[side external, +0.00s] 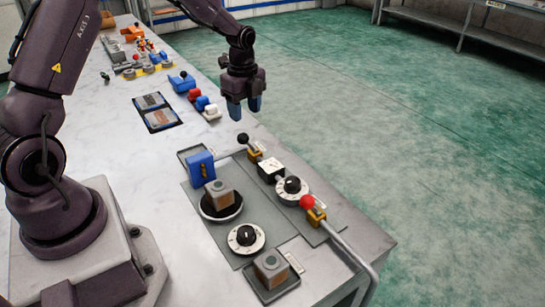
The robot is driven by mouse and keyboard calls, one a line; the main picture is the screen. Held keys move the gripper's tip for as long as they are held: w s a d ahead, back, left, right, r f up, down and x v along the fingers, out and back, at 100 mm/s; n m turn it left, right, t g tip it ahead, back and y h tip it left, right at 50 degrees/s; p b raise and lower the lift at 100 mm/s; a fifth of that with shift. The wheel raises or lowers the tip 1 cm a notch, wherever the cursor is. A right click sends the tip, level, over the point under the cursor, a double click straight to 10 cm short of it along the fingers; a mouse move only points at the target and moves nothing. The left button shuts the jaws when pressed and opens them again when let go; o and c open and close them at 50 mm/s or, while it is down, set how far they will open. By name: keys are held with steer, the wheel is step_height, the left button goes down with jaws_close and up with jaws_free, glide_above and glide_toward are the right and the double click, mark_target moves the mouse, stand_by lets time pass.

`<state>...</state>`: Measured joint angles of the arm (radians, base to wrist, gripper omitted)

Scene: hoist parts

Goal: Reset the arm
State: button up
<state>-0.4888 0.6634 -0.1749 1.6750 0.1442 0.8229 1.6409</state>
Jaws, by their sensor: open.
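My gripper (246,107) hangs from the arm near the right edge of the white table (110,142). Its blue-tipped fingers point down and are apart, with nothing between them. It is in the air, above and behind the lever with the black knob (243,138). The hoist parts sit on grey panels in front of it: a blue block (200,165), a brown-grey block (219,191) on a round black base, white dials (246,236) with black knobs, and a lever with a red knob (307,201).
Another brown-grey block (270,264) sits in a dark tray at the table's near end. More small parts stand at the far end. The green floor (400,130) is open.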

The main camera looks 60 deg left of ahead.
steer(key=s+d+r+n+t, duration=0.2)
steer(key=s+d+r+n, duration=0.5)
steer(key=s+r, duration=0.3)
steer(key=s+d+r+n+t, duration=0.3)
steer(key=s+d+r+n, duration=0.5)
steer(key=s, duration=0.3)
steer(key=shift+s+d+r+n+t, duration=0.25)
steer(key=shift+r+n, duration=0.25)
steer(key=shift+r, duration=0.4)
